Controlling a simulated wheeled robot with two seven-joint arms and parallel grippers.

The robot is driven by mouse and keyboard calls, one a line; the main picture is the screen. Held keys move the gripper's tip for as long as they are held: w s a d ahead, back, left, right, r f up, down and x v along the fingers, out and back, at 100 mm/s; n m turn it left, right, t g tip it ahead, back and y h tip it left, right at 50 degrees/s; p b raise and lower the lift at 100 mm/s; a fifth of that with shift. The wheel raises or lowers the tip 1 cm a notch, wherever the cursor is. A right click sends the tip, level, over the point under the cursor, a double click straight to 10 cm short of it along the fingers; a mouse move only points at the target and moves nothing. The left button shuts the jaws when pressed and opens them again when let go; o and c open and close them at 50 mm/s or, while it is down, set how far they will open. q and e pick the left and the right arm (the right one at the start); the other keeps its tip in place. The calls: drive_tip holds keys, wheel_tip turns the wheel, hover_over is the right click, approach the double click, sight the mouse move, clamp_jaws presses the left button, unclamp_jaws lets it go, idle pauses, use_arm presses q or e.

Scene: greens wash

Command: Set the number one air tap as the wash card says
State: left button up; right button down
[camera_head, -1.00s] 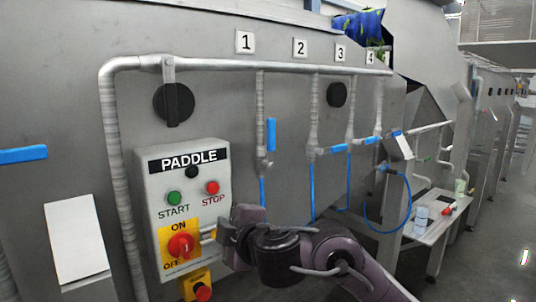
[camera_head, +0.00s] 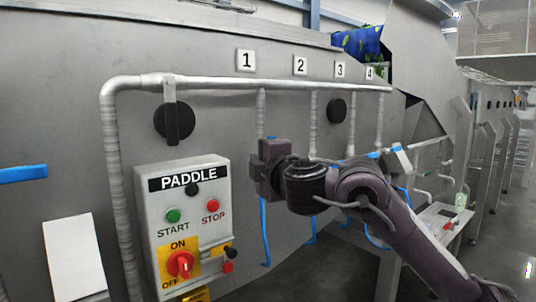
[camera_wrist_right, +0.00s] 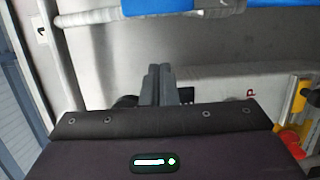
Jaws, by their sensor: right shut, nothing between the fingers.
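The number one label (camera_head: 246,61) is on the wall above the first drop pipe (camera_head: 261,113). My right gripper (camera_head: 257,168) is in front of that pipe and hides most of the tap. A bit of blue at its top edge seems to be the tap's handle. In the right wrist view the fingers (camera_wrist_right: 157,85) are shut and empty. The blue handle (camera_wrist_right: 185,6) lies alongside the pale pipe (camera_wrist_right: 145,15) at the top of that view, apart from the fingers. A white sheet (camera_head: 75,255), perhaps the wash card, shows no readable text. My left gripper is out of view.
The PADDLE control box (camera_head: 184,208) with buttons and a red switch stands left of my right gripper. Labels 2, 3 and 4 mark further drop pipes, whose taps are mostly hidden by my arm. A horizontal rail pipe (camera_head: 220,82) runs above. A blue bar (camera_head: 22,173) is at the left edge.

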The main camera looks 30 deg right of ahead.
drive_tip(key=w+d, duration=0.2)
drive_tip(key=d, duration=0.1)
drive_tip(key=d+p, duration=0.1)
drive_tip(key=shift+w+d, duration=0.2)
drive_tip(key=shift+w, duration=0.2)
drive_tip(key=shift+d+r+m+p, duration=0.15)
drive_tip(key=shift+d+m+p, duration=0.1)
drive_tip(key=shift+m+p, duration=0.05)
drive_tip(key=shift+d, duration=0.1)
